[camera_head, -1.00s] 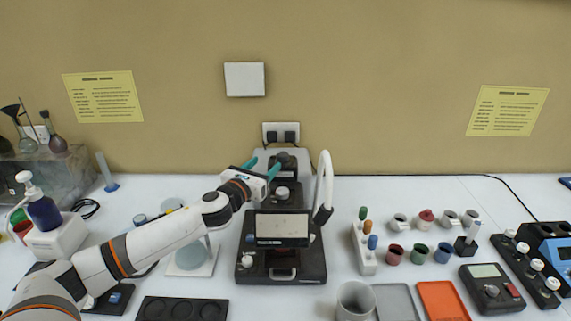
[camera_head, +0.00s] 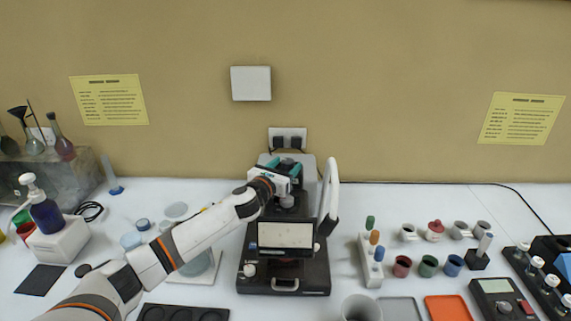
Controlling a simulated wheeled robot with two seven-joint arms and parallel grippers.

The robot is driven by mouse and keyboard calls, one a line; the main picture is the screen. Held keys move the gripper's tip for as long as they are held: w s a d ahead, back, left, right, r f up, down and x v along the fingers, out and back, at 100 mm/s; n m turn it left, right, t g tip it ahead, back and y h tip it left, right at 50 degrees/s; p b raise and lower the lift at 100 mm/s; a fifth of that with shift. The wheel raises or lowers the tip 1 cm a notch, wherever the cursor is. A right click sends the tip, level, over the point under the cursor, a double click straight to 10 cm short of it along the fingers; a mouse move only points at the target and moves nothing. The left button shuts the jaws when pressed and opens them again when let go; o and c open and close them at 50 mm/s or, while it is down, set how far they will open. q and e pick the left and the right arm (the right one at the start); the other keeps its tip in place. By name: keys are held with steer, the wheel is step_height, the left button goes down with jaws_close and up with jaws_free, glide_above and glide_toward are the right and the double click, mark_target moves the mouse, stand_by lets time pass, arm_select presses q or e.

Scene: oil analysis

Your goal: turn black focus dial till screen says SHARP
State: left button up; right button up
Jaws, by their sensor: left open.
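The instrument stands mid-bench on a black base (camera_head: 260,286). Its small screen (camera_head: 286,235) has a pale panel, and any text on it is too small to read. My left gripper (camera_head: 285,162) is open at the top rear of the instrument, its teal fingers either side of a dark part that may be the black focus dial. The gripper body partly hides that part, and I cannot tell whether the fingers touch it. My right gripper is not in view.
A white curved arm (camera_head: 329,197) rises close to the right of my gripper. A rack of coloured-handled tools (camera_head: 370,262) and several small cups stand further right. A grey cup (camera_head: 361,308) and an orange tray (camera_head: 447,309) lie in front. The wall is close behind.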

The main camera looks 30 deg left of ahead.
arm_select(q)
steer(key=shift+w, duration=0.1)
steer(key=c, duration=1)
steer(key=shift+a+h, duration=0.1)
steer(key=shift+h, duration=0.2)
steer(key=shift+a+m+h+b, duration=0.2)
steer(key=shift+m+h+b, duration=0.2)
steer(key=shift+m+h, duration=0.75)
steer(key=m+g+h+b, duration=0.1)
steer(key=h+b, duration=0.1)
steer(key=b, duration=0.1)
steer(key=m+g+h+b, duration=0.1)
steer(key=m+h+b, duration=0.1)
steer(key=h+b, duration=0.1)
steer(key=m+g+h+b, duration=0.1)
steer(key=m+h+b, duration=0.1)
steer(key=h+b, duration=0.1)
steer(key=shift+w+a+f, duration=0.15)
steer(key=shift+w+a, duration=0.05)
steer(key=shift+a, duration=0.1)
steer(key=shift+r+m+g+h+b, duration=0.2)
steer(key=shift+m+g+h+b, duration=0.2)
steer(key=shift+m+h+b, duration=0.25)
steer(key=shift+r, duration=0.1)
